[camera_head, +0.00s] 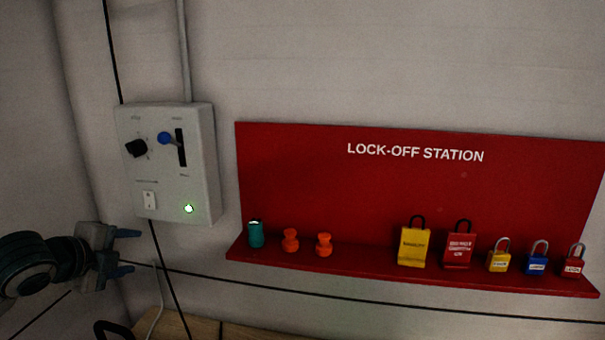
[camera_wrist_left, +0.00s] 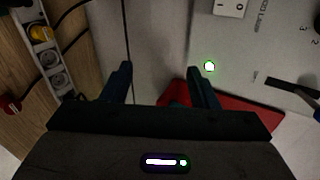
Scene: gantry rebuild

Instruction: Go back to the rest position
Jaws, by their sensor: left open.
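My left gripper (camera_head: 124,252) comes in from the left in the head view, below and left of a grey control box on the wall. Its two dark fingers are apart with nothing between them. In the left wrist view the open fingers (camera_wrist_left: 160,84) also show empty, with bare wall behind them. The control box (camera_head: 207,190) carries a black knob (camera_head: 136,148), a blue-knobbed lever (camera_head: 165,138), a white rocker switch (camera_head: 150,200) and a lit green lamp (camera_head: 189,208). The gripper is apart from the box. My right gripper is not in view.
A red lock-off station (camera_head: 300,170) holds several padlocks, a teal cylinder (camera_head: 256,235) and two orange pieces (camera_head: 290,240) on its shelf. Black cables cross the wall. A wooden surface (camera_head: 200,328) lies below. A power strip (camera_wrist_left: 50,60) shows in the left wrist view.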

